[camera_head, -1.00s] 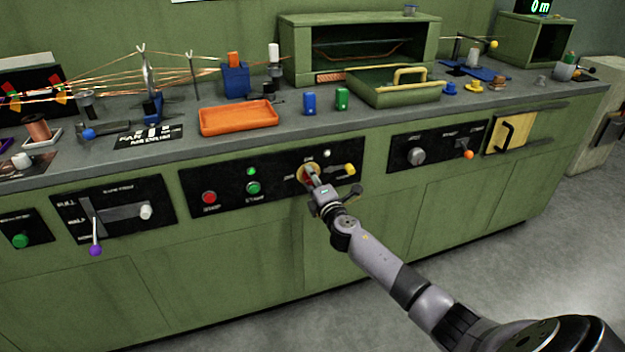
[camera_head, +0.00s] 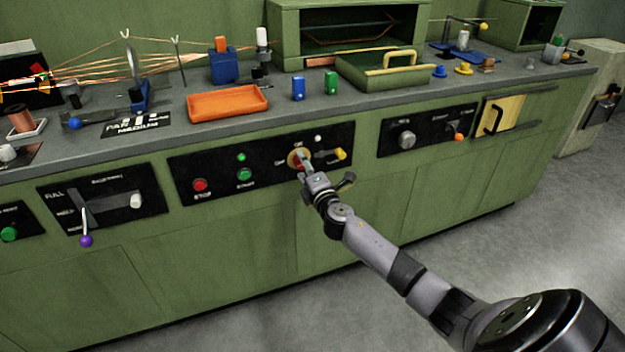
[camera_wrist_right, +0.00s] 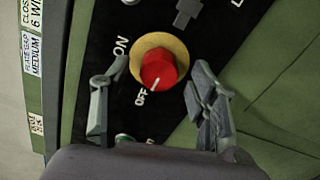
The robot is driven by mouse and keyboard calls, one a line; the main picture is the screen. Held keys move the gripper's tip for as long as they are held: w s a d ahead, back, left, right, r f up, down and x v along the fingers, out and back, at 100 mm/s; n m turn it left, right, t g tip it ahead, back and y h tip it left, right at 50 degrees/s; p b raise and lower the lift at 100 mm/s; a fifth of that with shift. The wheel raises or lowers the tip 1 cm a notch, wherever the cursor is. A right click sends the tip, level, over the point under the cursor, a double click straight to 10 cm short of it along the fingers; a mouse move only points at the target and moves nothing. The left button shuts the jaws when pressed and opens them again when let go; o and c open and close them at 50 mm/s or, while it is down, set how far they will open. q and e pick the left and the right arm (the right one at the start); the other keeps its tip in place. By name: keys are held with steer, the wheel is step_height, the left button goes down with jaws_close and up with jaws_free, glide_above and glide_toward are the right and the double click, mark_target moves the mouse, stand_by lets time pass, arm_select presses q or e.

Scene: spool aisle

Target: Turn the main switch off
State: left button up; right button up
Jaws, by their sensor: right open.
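The main switch is a red knob on a round yellow plate (camera_head: 293,155), set in a black panel on the green cabinet front. In the right wrist view the red knob (camera_wrist_right: 158,70) has a white mark on its side towards the OFF label; ON is printed to the left. My right gripper (camera_head: 304,163) is at the switch and partly covers it in the head view. In the right wrist view its two fingers (camera_wrist_right: 160,82) stand apart on either side of the knob, with gaps showing. My left gripper is not in view.
On the same panel are a red stop button (camera_head: 200,185), a green start button (camera_head: 244,175) and a yellow-tipped lever (camera_head: 340,154) close right of the switch. A purple-ended lever (camera_head: 86,240) is further left. The counter above holds an orange tray (camera_head: 228,104).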

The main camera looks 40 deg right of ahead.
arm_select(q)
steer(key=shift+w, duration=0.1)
arm_select(e)
steer(key=v, duration=1)
steer(key=shift+s, duration=0.4)
